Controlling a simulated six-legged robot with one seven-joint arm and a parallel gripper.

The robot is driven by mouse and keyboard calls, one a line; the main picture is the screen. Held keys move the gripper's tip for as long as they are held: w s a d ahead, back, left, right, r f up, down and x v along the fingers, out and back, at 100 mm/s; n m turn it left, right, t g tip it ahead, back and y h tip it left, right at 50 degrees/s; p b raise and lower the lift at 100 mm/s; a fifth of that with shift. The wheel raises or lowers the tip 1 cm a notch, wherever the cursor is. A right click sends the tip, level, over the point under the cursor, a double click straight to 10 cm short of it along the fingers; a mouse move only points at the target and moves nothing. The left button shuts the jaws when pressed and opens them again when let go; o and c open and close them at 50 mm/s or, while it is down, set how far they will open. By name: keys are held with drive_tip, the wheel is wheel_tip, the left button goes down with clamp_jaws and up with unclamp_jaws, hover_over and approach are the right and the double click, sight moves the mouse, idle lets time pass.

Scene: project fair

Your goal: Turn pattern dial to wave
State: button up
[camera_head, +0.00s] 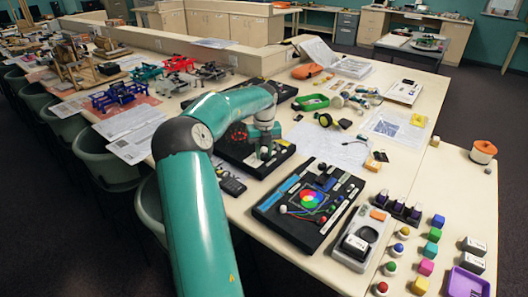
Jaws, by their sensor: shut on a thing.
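My arm reaches over a black panel (283,152) on the long table. A round red-lit display (236,136) shows on its left part, partly behind my arm. My gripper (264,153) points down at the panel and is shut on a small knob there, which I take to be the pattern dial. The fingers largely hide the knob, so its pointer and the setting cannot be read. No "wave" label is legible at this size.
A second black panel (272,207) with a color wheel lies nearer, right of my arm. A dark handheld device (231,181) lies close to the gripper. Colored blocks (432,250) and a purple tray (466,284) stand at the right front.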

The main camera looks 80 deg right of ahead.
sight(264, 155)
drive_tip(key=shift+m, duration=0.5)
drive_tip(key=o, duration=1)
drive_tip(key=shift+r, duration=0.1)
wheel_tip(264, 155, up, 14)
idle(0.5)
